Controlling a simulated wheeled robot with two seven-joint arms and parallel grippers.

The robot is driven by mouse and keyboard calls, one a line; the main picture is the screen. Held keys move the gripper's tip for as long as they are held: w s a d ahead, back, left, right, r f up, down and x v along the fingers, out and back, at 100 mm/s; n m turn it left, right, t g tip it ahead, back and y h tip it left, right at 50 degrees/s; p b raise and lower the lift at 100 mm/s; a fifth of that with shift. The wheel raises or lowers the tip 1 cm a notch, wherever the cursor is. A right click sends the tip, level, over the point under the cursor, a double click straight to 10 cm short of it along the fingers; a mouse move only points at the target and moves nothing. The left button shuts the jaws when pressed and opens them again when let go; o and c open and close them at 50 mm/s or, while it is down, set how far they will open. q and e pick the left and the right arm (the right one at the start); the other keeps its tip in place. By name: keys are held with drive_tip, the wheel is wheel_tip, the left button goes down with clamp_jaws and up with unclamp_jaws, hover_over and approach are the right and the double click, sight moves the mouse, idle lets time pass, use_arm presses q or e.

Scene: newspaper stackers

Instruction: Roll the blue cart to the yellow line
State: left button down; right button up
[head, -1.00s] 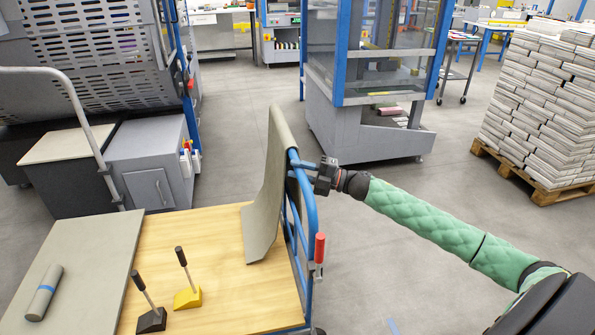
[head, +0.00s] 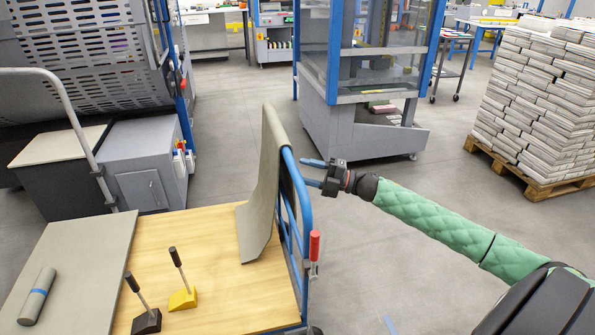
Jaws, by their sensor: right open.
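The blue cart has a wooden deck (head: 212,262) and a blue tubular handle frame (head: 305,215) at its right end. A grey-green sheet (head: 262,190) is draped over that handle frame, and a red-gripped lever (head: 314,246) stands on its side. My right gripper (head: 304,172) is open and empty just right of the handle's upper part. Its blue fingers point left at the rail with the rail not clearly between them; I cannot tell whether a tip touches. My left gripper is out of view. No yellow line shows on the visible floor.
A grey handle (head: 90,155) rises there. A glazed machine (head: 362,130) stands beyond; paper stacks (head: 540,100) on a pallet (head: 540,186) are right. Floor between is clear.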

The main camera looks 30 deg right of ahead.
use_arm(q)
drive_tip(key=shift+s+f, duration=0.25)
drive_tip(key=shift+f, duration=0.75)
use_arm(e)
drive_tip(key=v, duration=0.3)
drive_tip(key=shift+s+d+f, duration=0.1)
drive_tip(key=shift+s+d, duration=0.05)
drive_tip(key=shift+d, duration=0.1)
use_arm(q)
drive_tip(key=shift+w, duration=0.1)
